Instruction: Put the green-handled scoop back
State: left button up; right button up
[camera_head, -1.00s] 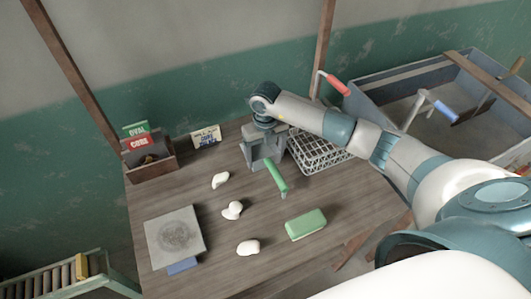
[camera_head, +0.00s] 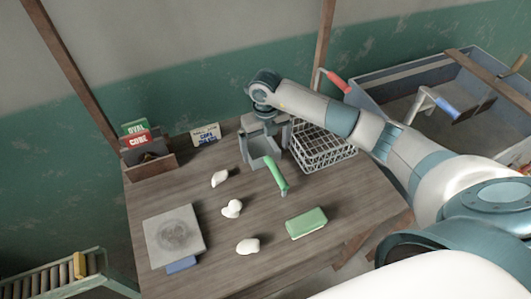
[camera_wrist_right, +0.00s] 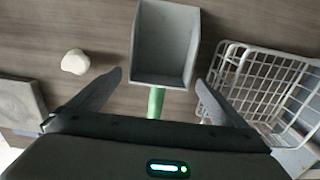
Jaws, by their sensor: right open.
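The green-handled scoop lies on the wooden table, its green handle (camera_head: 275,172) toward the front and its grey pan (camera_head: 262,149) toward the back. In the right wrist view its pan (camera_wrist_right: 165,45) opens upward, beyond the fingertips. Part of the handle (camera_wrist_right: 156,102) shows between the fingers, the rest hidden under my gripper's body. My right gripper (camera_head: 265,138) is open and empty above the pan end. Its two fingers stand wide apart in the wrist view (camera_wrist_right: 158,80), not visibly touching the scoop. My left gripper is not in view.
A white wire basket (camera_head: 325,148) stands close right of the scoop. Several clay lumps (camera_head: 232,208), a green block (camera_head: 306,223) and a grey slab (camera_head: 175,236) lie nearer the front. A box with cards (camera_head: 148,163) and a small sign (camera_head: 206,135) stand back left.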

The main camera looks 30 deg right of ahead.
notch_tip(320, 180, up, 9)
jog(key=b, duration=0.3)
jog(key=shift+r, duration=0.15)
jog(key=shift+a, duration=0.1)
